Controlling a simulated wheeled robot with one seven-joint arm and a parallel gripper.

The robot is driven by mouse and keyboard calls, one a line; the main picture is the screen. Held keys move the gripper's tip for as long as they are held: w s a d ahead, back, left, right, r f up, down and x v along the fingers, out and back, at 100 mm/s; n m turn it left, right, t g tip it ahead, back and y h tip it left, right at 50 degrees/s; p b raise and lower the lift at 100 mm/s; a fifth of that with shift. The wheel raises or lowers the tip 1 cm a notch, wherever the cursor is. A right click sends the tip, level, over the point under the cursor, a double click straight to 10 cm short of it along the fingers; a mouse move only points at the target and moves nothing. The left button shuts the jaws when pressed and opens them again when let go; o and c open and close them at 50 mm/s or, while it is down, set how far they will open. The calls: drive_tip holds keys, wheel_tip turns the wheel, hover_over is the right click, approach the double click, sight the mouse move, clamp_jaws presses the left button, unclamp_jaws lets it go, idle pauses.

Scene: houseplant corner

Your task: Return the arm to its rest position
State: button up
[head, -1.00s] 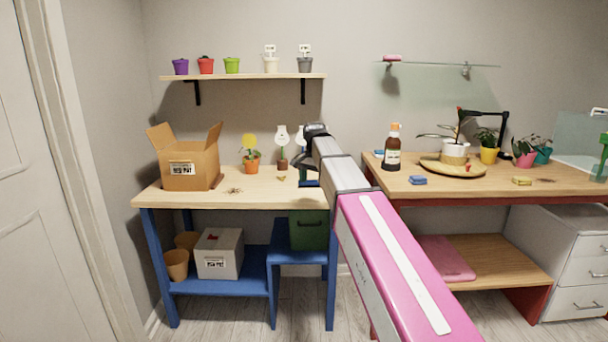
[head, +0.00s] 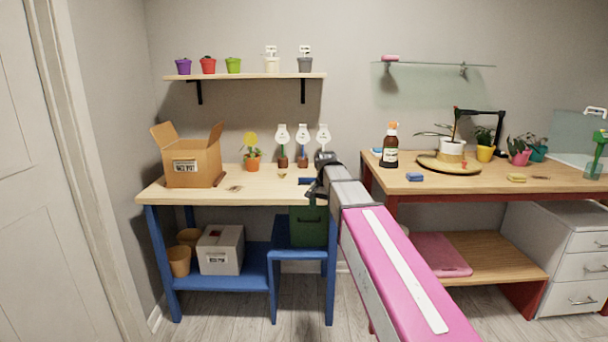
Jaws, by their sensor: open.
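My arm, pink with a white stripe, reaches from the bottom right of the head view toward the left workbench (head: 165,197). My gripper (head: 312,191) is at its far end, small and dark, at the bench's right front edge. It points down and to the left and is open. I see nothing held in it. The fingertips are small and partly hidden against the dark green box behind.
An open cardboard box (head: 193,162), a yellow-flowered pot (head: 252,163) and several small pots with white tags stand on the left bench. A green box (head: 309,228) sits below my gripper. The right bench (head: 400,184) carries a brown bottle (head: 389,148) and plants.

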drive_tip(key=s+d+f+n, duration=0.2)
drive_tip(key=s+d+f, duration=0.3)
drive_tip(key=s+f, duration=0.5)
drive_tip(key=s+d+f+n, duration=0.3)
drive_tip(key=s+d+f, duration=0.3)
drive_tip(key=s+f, duration=0.4)
wheel_tip(320, 180, down, 4)
drive_tip(key=shift+s+d+f, duration=0.2)
drive_tip(key=shift+s+f, duration=0.05)
drive_tip(key=shift+s, duration=0.15)
